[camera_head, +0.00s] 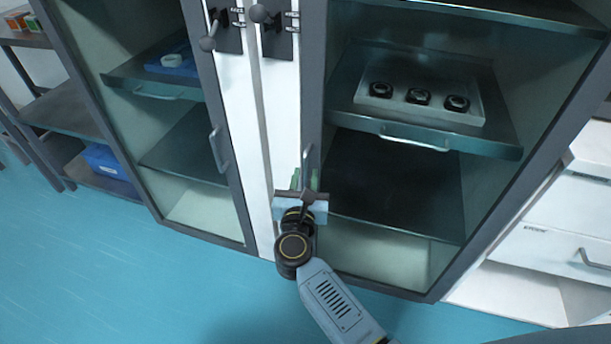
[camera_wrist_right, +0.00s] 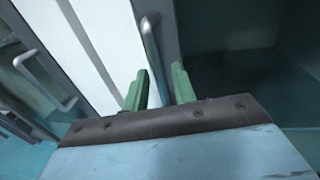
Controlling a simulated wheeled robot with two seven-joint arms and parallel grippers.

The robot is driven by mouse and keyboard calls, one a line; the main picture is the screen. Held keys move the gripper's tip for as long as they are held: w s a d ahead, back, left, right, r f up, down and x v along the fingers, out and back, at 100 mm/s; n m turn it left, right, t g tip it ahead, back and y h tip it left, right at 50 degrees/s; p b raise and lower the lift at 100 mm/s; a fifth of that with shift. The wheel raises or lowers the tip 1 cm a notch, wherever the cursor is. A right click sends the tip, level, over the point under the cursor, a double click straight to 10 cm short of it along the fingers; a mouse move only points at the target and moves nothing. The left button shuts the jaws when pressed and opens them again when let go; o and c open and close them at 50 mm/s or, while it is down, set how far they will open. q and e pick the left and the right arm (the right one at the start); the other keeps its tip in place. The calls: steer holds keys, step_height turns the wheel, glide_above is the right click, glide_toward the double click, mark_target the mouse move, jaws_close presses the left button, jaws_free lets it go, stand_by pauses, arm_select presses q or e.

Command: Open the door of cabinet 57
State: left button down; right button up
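Two tall grey-framed cabinets stand side by side, a left cabinet (camera_head: 228,190) and a right cabinet (camera_head: 312,95). Both look closed behind clear fronts. I cannot read a number 57 on either. My right gripper (camera_head: 309,180) is low at the left edge of the right cabinet, by its upright bar handle (camera_head: 307,158). In the right wrist view the green fingers (camera_wrist_right: 160,84) are apart, and the handle (camera_wrist_right: 151,45) shows between and beyond them. I cannot tell whether they touch it. My left gripper is not in view.
The left cabinet has its own bar handle (camera_head: 219,148). Dark knobbed locks (camera_head: 258,13) sit above. Inside the right cabinet, a tray (camera_head: 466,120) holds three black round parts. White drawers (camera_head: 545,248) stand at right, a shelf rack (camera_head: 70,140) at left. The blue floor (camera_head: 130,280) in front is clear.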

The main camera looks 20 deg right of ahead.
steer(key=shift+w+d, duration=0.3)
steer(key=shift+w, duration=0.35)
jaws_close()
